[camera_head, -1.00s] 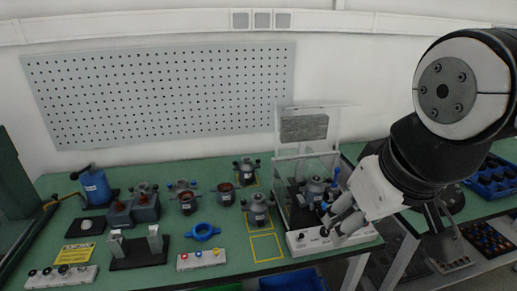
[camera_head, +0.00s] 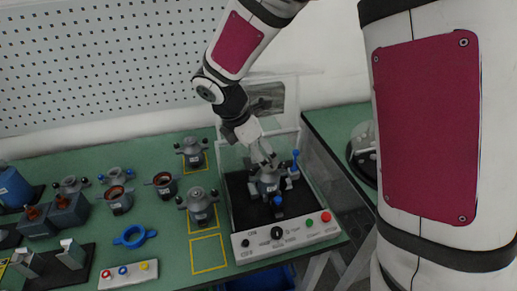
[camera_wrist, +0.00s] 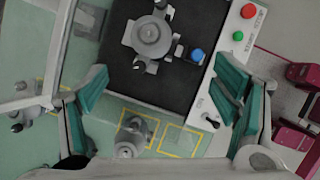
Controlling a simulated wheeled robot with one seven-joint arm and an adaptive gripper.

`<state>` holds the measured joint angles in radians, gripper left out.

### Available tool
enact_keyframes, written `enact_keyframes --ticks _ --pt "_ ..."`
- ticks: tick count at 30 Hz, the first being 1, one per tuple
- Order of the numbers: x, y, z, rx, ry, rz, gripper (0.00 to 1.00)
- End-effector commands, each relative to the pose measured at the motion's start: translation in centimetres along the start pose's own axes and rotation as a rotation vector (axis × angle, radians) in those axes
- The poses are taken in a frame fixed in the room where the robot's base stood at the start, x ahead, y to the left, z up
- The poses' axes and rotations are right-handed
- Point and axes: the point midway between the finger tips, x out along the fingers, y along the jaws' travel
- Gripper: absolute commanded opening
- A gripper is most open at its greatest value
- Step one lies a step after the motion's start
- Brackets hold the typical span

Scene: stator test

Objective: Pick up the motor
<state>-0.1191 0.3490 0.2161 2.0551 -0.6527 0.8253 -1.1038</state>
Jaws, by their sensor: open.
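A grey motor (camera_head: 268,184) with side knobs stands upright in the black bed of the test station (camera_head: 290,235), whose clear lid is raised. It also shows in the wrist view (camera_wrist: 150,38), near the top. My gripper (camera_head: 264,158) is just above this motor in the head view and hides part of it. In the wrist view my gripper (camera_wrist: 162,90) is open, with green-padded fingers apart and nothing between them. Similar motors stand on the table in yellow outlines, one in front (camera_head: 199,205) and one at the back (camera_head: 193,152).
The station's front panel has a red button (camera_head: 326,216) and a green one. Blue posts stand beside the motor. Open parts (camera_head: 118,200), a blue ring (camera_head: 134,236) and a button box (camera_head: 128,274) lie left. One yellow outline (camera_head: 208,254) is empty.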

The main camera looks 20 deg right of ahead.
Motion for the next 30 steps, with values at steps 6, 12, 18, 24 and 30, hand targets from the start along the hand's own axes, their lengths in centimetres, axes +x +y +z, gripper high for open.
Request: enact_keyframes --ticks 6,12,18,24,30 --pt "1.9 0.7 -0.7 -0.076 -0.003 -0.005 0.81" --pt "5.5 0.6 -0.7 -0.073 -0.002 -0.009 0.81" --pt "8.6 0.7 -0.7 -0.071 -0.002 -0.006 0.81" --pt "9.8 0.7 -0.7 -0.070 -0.002 -0.005 0.81" --pt "12.2 0.9 -0.7 -0.070 -0.002 -0.007 0.81"
